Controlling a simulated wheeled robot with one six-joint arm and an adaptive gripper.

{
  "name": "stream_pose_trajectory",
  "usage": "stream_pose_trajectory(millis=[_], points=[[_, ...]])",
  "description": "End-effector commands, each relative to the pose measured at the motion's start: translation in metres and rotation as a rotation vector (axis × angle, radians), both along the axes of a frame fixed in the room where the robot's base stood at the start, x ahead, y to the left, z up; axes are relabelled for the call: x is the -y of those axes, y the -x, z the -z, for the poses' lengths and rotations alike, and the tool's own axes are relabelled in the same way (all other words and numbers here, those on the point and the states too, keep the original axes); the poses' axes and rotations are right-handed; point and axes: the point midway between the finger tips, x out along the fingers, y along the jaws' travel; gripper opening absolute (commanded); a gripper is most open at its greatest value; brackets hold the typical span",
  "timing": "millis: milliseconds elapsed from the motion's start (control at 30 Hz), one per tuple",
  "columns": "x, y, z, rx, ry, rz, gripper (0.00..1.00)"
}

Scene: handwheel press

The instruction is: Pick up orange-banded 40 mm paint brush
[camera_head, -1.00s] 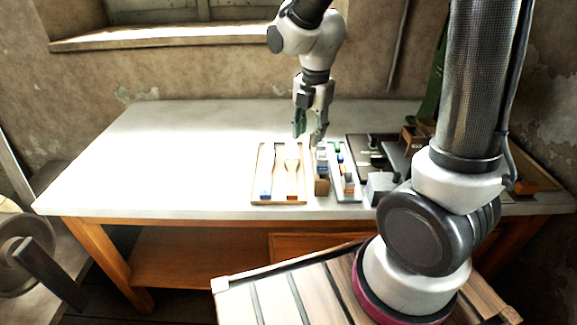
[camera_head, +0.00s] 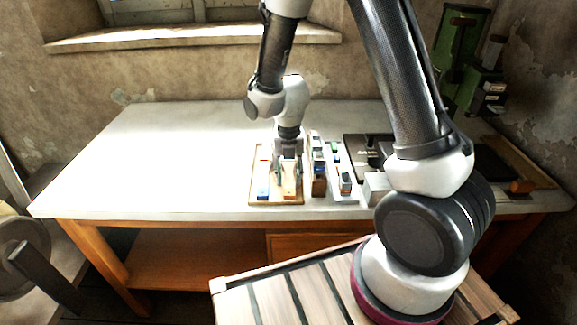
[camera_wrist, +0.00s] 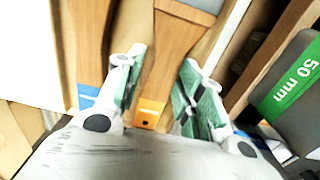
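The orange-banded paint brush (camera_wrist: 167,62) lies in a shallow wooden tray (camera_head: 253,203), with its wooden handle and orange end band (camera_wrist: 150,108) in the wrist view. The band also shows in the head view (camera_head: 289,194). A blue-banded brush (camera_wrist: 88,45) lies to its left in the same tray. My gripper (camera_wrist: 161,68) is open, with its green-padded fingers on either side of the orange-banded brush's handle. The left finger is close to the handle; a gap shows at the right finger. In the head view my gripper (camera_head: 288,172) is low over the tray and hides part of this brush.
Right of the tray stands a row of small blocks and boxes (camera_head: 319,180). A grey item with a green "50 mm" label (camera_wrist: 290,90) is close right of my fingers. A green press (camera_head: 462,60) stands at the back right. The left table top (camera_head: 130,170) is clear.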

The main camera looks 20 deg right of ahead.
Motion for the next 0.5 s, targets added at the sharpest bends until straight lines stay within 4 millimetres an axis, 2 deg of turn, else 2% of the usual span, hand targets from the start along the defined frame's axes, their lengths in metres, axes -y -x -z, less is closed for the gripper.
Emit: stream_pose_trajectory(millis=[133,167,333,367,500], points=[[0.0,-0.0002,-0.0004,0.001,-0.001,0.0,0.38],[0.0,-0.0002,-0.0004,0.001,-0.001,0.0,0.34],[0.0,-0.0002,-0.0006,0.001,-0.001,0.001,0.03],[0.0,-0.0002,-0.0006,0.001,-0.001,0.001,0.0],[-0.0002,-0.0005,-0.0008,0.001,-0.001,0.001,0.0]])
